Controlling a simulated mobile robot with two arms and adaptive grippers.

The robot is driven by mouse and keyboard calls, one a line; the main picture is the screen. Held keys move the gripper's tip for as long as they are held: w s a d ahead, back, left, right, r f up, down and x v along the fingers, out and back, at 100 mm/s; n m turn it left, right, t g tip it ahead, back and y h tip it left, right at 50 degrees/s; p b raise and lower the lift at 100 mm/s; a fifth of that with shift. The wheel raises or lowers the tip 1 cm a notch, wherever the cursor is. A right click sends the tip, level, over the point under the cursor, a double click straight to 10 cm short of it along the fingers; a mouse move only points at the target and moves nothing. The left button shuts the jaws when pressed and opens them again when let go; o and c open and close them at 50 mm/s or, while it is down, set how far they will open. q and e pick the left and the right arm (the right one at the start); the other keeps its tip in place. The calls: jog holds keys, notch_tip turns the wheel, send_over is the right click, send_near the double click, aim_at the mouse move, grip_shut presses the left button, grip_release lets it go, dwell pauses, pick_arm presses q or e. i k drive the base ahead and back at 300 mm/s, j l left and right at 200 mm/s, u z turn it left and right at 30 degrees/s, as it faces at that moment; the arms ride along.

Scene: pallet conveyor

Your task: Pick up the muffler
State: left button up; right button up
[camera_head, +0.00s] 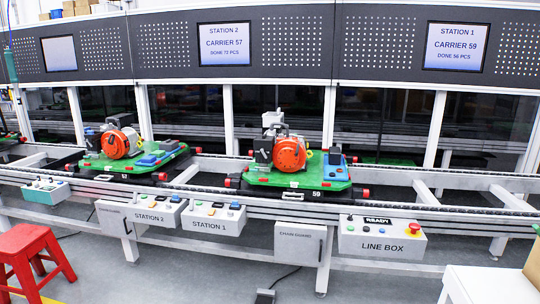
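A green pallet (290,180), carrier 59, stands on the conveyor in the middle. It bears a small engine with a round orange cover (290,154). A dark grey box-like part (263,150) sits at the engine's left side; I cannot tell whether it is the muffler. A blue part (335,170) with a dark top lies on the pallet's right side. A second green pallet (108,163), carrier 57, stands further left with a similar engine (119,143) and blue and grey parts. Neither of my grippers is in view.
The conveyor rail (400,207) runs across the view; its right stretch is empty. A line box (382,241) and station button boxes (213,218) hang on its front. A red stool (34,258) stands front left, a white table (490,285) front right. A pedal (265,296) lies on the floor.

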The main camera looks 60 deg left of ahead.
aim_at(335, 153)
jog(key=u, duration=1.5)
jog(key=i+l+u, duration=0.1)
jog(key=i, duration=0.4)
jog(key=i+l, duration=0.1)
jog(key=i, duration=0.35)
jog(key=i+l+u, duration=0.15)
jog(key=i, duration=0.35)
jog(key=i+l, duration=0.15)
jog(key=i, duration=0.3)
jog(key=i+l+u, duration=0.15)
jog(key=i, duration=0.3)
